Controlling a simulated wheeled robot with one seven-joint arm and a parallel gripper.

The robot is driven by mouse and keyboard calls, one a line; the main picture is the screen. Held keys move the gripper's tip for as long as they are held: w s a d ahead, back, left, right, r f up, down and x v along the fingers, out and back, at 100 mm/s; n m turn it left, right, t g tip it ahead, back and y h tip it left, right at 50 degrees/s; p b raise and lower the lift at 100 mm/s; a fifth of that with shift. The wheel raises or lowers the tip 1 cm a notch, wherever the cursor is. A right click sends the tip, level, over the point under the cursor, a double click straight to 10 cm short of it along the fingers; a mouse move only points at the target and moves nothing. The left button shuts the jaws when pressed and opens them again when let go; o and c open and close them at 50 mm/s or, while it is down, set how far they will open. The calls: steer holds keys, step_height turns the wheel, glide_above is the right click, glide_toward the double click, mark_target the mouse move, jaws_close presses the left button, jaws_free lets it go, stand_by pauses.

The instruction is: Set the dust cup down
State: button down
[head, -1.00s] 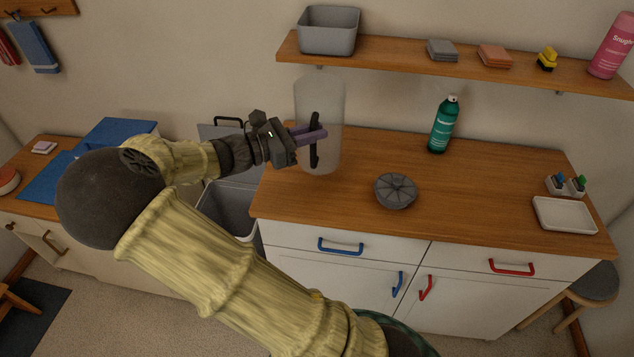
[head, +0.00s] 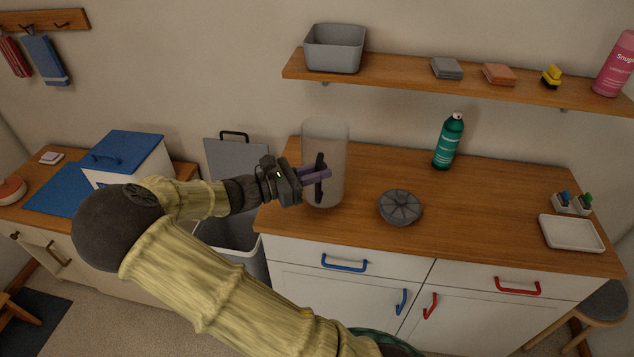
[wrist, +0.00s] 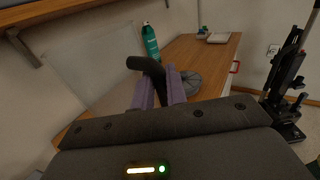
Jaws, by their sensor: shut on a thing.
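The dust cup (head: 334,150) is a clear, greyish upright cylinder with a dark handle on its side. In the head view it is at the left end of the wooden counter (head: 475,215). My gripper (head: 318,174) is shut on its black handle, with the purple fingers on either side. The cup also shows as a see-through shape in the wrist view (wrist: 95,70), with the handle between the fingers (wrist: 160,88). The cup's base appears at or just above the counter top; I cannot tell whether it touches.
A dark round ribbed lid (head: 401,207) lies right of the cup. A green spray bottle (head: 449,141) stands behind it, and a white tray (head: 571,234) is at the far right. A shelf (head: 400,83) hangs above. An open grey bin (head: 240,236) is left of the counter.

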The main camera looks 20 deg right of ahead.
steer(key=shift+f, duration=1.75)
steer(key=c, duration=1.4)
jaws_free()
steer(key=a+b, duration=0.1)
steer(key=a, duration=1.1)
